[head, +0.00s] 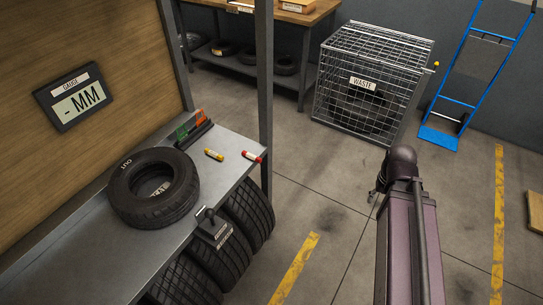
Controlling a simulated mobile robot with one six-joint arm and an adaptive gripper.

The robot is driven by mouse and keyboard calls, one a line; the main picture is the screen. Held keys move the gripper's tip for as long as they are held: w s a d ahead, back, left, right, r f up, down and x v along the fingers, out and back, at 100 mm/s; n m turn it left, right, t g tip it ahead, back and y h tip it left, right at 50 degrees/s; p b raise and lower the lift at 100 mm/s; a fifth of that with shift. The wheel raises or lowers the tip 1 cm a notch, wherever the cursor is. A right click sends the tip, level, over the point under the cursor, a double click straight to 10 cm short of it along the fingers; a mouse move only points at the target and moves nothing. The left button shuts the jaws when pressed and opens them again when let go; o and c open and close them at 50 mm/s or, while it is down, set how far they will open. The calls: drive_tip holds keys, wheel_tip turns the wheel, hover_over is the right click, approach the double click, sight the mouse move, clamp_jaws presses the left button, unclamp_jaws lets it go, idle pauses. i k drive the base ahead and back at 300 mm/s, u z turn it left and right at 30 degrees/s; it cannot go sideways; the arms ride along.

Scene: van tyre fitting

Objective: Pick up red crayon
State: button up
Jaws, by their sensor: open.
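The red crayon (252,157) lies on the grey metal bench (233,140), close to its right edge, with a pale band around its middle. A yellow crayon (213,154) lies to its left, apart from it. Nothing covers the red crayon. My arm shows at the lower right over the floor, well to the right of the bench and apart from the crayon. I cannot make out the gripper's fingers in this view.
A tyre (124,199) lies flat on the bench, left of the crayons. A dark rack with green and orange pieces (191,128) stands behind them. A grey upright post (264,84) rises beside the red crayon. A wire waste cage (371,83) stands beyond open floor.

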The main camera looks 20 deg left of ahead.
sight(259, 161)
drive_tip(key=z, duration=0.4)
drive_tip(key=k, duration=1.3)
drive_tip(key=u, duration=1.05)
drive_tip(key=i, duration=0.9)
drive_tip(key=z, duration=0.1)
